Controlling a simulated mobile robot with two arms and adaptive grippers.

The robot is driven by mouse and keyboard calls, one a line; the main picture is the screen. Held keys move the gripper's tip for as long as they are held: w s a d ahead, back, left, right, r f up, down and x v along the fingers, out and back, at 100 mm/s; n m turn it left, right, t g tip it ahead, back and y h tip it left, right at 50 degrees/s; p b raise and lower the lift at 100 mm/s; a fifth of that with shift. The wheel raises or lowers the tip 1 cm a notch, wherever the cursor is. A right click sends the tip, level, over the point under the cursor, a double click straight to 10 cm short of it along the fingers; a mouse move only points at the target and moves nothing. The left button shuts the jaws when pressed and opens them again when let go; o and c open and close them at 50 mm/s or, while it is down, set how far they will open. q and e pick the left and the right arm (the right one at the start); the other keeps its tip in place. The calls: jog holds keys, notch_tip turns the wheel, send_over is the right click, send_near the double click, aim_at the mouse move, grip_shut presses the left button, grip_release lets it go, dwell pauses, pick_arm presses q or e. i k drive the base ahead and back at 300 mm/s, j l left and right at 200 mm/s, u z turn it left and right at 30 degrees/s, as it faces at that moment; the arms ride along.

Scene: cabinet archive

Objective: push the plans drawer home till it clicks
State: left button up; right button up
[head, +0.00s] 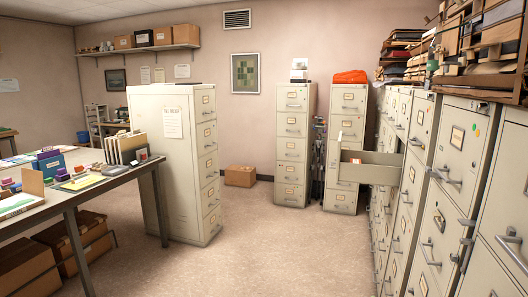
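One drawer (372,174) stands open in the head view, right of centre. It sticks out to the left from the row of beige filing cabinets (421,123) along the right wall. Its long side faces me, and its front end is at the left. A small white card stands up near that end. I cannot read any label that names it as the plans drawer. Neither of my grippers is in view.
A table (108,182) with folders and boxes stands at the left, with cardboard boxes (75,237) under it. A free-standing cabinet (173,160) is beside it. Two cabinets (291,146) stand at the back wall. The middle floor (270,250) is clear.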

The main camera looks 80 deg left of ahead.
aim_at(376, 168)
jog(key=j+u, duration=0.25)
jog(key=j, duration=0.15)
jog(key=i+j+u, duration=0.1)
jog(key=j+u, duration=0.15)
jog(key=j, duration=0.15)
jog(key=i+j+u, duration=0.2)
jog(key=j, duration=0.2)
jog(key=j+u, duration=0.25)
jog(key=j, duration=0.15)
jog(key=i+j+u, duration=0.35)
jog(key=j+u, duration=0.15)
jog(key=j, duration=0.15)
jog(key=i+j, duration=0.25)
jog(key=j, duration=0.2)
jog(key=i+j, duration=0.45)
jog(key=i, duration=0.25)
jog(key=i+j, duration=0.1)
jog(key=i, duration=0.3)
jog(key=i+j+z, duration=0.1)
jog(key=i, duration=0.3)
